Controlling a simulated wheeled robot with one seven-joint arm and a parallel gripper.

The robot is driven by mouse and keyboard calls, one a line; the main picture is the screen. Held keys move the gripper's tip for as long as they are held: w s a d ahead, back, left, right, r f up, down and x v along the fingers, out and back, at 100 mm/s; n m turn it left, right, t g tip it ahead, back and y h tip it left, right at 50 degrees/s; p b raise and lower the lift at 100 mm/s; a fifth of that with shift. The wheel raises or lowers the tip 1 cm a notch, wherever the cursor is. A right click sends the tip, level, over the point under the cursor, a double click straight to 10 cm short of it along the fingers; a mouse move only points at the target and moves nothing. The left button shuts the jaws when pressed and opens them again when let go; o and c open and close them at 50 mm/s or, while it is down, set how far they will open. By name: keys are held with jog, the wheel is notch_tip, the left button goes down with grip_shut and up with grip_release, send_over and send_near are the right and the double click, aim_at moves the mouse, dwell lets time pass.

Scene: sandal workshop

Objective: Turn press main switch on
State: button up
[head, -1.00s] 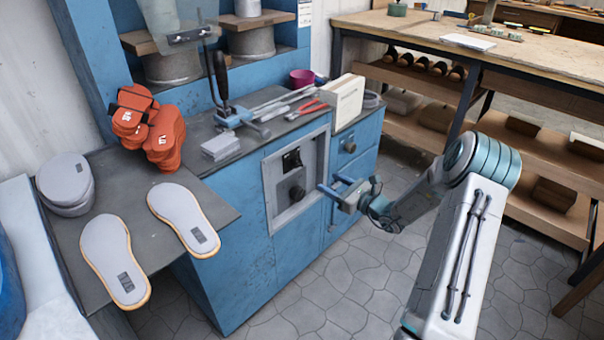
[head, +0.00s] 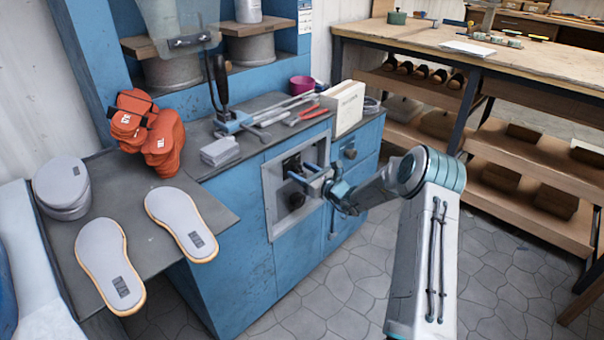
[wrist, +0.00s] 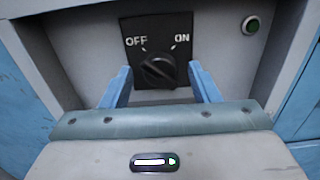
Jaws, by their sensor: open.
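The press main switch (wrist: 157,50) is a black plate with a round black knob (wrist: 158,70), marked OFF at the left and ON at the right. I cannot tell for sure which mark the knob points at. The switch sits in a grey recessed panel (head: 270,205) on the front of the blue press cabinet, and in the head view it is partly behind my gripper. My gripper (head: 301,172) is open and empty in front of the panel. In the wrist view its two blue fingers stand left and right of the knob, with no clear contact.
A dark round knob (head: 296,200) sits low on the panel. Grey sandal soles (head: 182,222) and orange gloves (head: 147,133) lie on the bench at left. A workbench (head: 500,62) stands at right; the floor between is clear.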

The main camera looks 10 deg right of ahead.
jog(key=c, duration=1)
jog(key=shift+o, duration=0.2)
jog(key=shift+m+p, duration=0.3)
jog(key=m+p, duration=0.3)
jog(key=shift+r+m, duration=0.15)
jog(key=shift+m, duration=0.15)
jog(key=m+p, duration=0.4)
jog(key=m, duration=0.1)
jog(key=m+p, duration=0.2)
jog(key=m, duration=0.2)
jog(key=shift+m, duration=0.4)
jog(key=shift+m+p, duration=0.65)
jog(key=shift+m, duration=1.25)
jog(key=shift+f, duration=0.2)
